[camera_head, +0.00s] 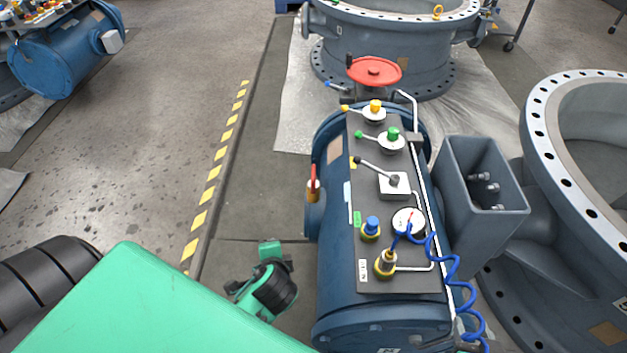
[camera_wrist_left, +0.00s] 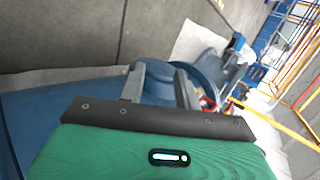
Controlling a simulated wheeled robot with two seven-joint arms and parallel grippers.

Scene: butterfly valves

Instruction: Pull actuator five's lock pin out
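The blue actuator (camera_head: 333,240) lies lengthwise on the right half of the head view, with a dark panel (camera_head: 395,283) on top. A red-tipped pin (camera_head: 313,182) stands out at its left side; I cannot tell for sure that it is the lock pin. No number five is readable. My left gripper (camera_wrist_left: 160,84) shows in the left wrist view with its two grey fingers apart and nothing visible between them; blue metal is behind them. In the head view my green and black left wrist is left of the actuator. Dark parts of my right gripper (camera_head: 466,344) seem to show at the bottom edge.
The panel carries a yellow knob (camera_head: 375,107), a green knob (camera_head: 392,134), a blue knob (camera_head: 372,223) and a gauge (camera_head: 408,221). A coiled blue hose (camera_head: 452,262) hangs at the right. A red handwheel (camera_head: 374,71) is behind.

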